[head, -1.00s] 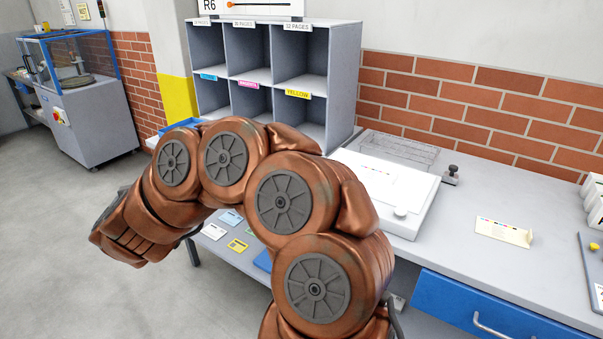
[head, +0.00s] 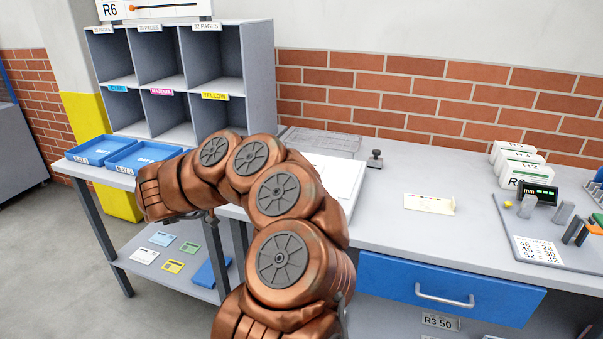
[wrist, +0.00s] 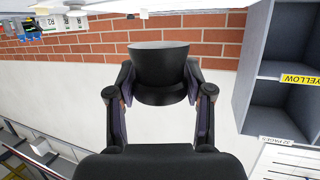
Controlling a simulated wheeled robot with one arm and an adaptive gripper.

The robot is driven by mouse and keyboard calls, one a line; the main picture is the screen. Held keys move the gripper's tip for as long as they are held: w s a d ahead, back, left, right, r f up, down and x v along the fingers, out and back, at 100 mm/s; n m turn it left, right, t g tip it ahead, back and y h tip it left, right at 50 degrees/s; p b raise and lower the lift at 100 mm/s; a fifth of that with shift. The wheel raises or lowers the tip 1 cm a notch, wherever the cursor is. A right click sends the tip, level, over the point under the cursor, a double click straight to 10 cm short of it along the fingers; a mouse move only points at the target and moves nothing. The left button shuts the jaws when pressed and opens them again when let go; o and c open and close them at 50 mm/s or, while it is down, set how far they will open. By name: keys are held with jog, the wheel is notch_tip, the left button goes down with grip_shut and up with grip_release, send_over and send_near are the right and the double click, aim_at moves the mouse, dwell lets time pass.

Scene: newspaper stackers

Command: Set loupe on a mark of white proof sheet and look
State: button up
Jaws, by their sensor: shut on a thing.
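In the wrist view, my gripper (wrist: 160,88) is shut on a dark cup-shaped thing with a pale rim, which looks like the loupe (wrist: 160,60). It is held clear of any surface, with brick wall behind it. In the head view the loupe is hidden behind my arm. A white sheet (head: 335,175), perhaps the proof sheet, lies on the worktop and is partly covered by my arm; no marks can be made out on it. A small cream piece with coloured marks (head: 429,204) lies further right.
A grey pigeonhole shelf (head: 260,70) stands at the back left, with blue trays (head: 140,157) before it. A dark stamp-like piece (head: 375,159) stands behind the sheet. White stacks (head: 520,168) and a grey board (head: 545,230) are at the right. The worktop (head: 400,245) has free room in front.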

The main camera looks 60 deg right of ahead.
jog(key=shift+s+d+f+m+g, duration=0.2)
jog(key=shift+s+d+g, duration=0.05)
jog(key=shift+s, duration=0.35)
jog(key=shift+s+d+f+m+g, duration=0.15)
jog(key=shift+s+d+m+g, duration=0.1)
jog(key=shift+s, duration=0.3)
jog(key=w+d+p, duration=0.1)
jog(key=d, duration=0.4)
jog(key=w+d+f, duration=0.1)
jog(key=w+d, duration=0.1)
jog(key=d, duration=0.3)
jog(key=w+d+p, duration=0.1)
jog(key=d, duration=0.4)
jog(key=shift+w+f+p, duration=0.2)
jog(key=shift+w+p, duration=0.1)
jog(key=shift+f, duration=1.8)
jog(key=shift+d+f+p, duration=0.1)
jog(key=shift+f+p, duration=0.05)
jog(key=shift+p, duration=0.15)
jog(key=o, duration=1.2)
jog(key=shift+c, duration=0.2)
